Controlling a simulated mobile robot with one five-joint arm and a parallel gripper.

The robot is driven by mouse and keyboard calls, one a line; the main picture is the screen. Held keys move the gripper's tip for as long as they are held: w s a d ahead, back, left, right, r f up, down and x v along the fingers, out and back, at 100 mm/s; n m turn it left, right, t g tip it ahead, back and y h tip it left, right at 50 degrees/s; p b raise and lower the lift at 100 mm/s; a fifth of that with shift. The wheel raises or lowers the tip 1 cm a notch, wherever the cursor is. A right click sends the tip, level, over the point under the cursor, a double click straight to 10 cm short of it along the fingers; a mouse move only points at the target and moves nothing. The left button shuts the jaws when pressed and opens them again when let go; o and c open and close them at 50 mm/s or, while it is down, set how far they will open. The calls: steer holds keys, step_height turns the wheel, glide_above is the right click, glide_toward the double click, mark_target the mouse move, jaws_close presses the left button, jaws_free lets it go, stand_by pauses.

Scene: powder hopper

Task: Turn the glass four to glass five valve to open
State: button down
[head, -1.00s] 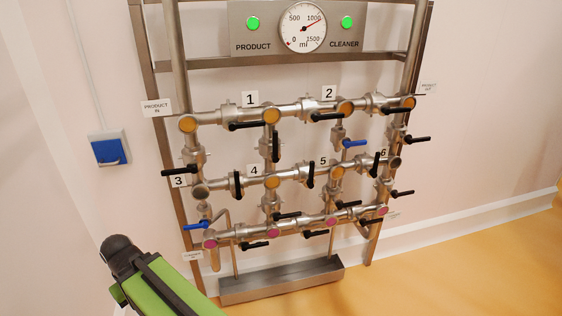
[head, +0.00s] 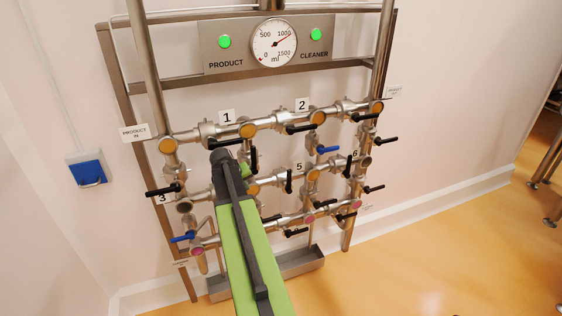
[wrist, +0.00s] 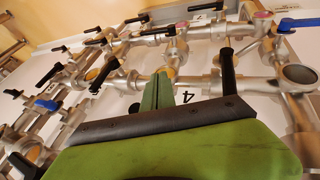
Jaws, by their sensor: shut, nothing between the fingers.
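The glass four to glass five valve has a black handle (head: 289,181) on the middle pipe row, standing upright across the pipe. In the wrist view a black handle (wrist: 103,75), left of my gripper, appears to be the same one. Amber glass five (head: 313,175) is to its right; glass four (head: 253,190) is to its left, partly behind my arm. My gripper (wrist: 160,78) is shut and empty, with its green fingers near the pipe by the label 4 (wrist: 187,97). It looks apart from the handle.
Another black handle (wrist: 228,70) stands close to the right of my gripper. Several pipes and handles crowd the rack above and below the middle row. A drip tray (head: 300,262) lies under the rack. Open orange floor (head: 430,255) is at the right.

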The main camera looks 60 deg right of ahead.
steer(key=m+h+p, duration=0.1)
glide_toward(289, 182)
steer(key=shift+g, duration=0.4)
steer(key=w+d+f+b, duration=0.1)
steer(key=b, duration=0.3)
steer(key=w+d+f+b, duration=0.1)
steer(key=d+f+b, duration=0.1)
steer(key=b, duration=0.1)
steer(key=shift+w+f+b, duration=0.3)
steer(key=shift+w+b, duration=0.05)
steer(key=shift+w, duration=0.05)
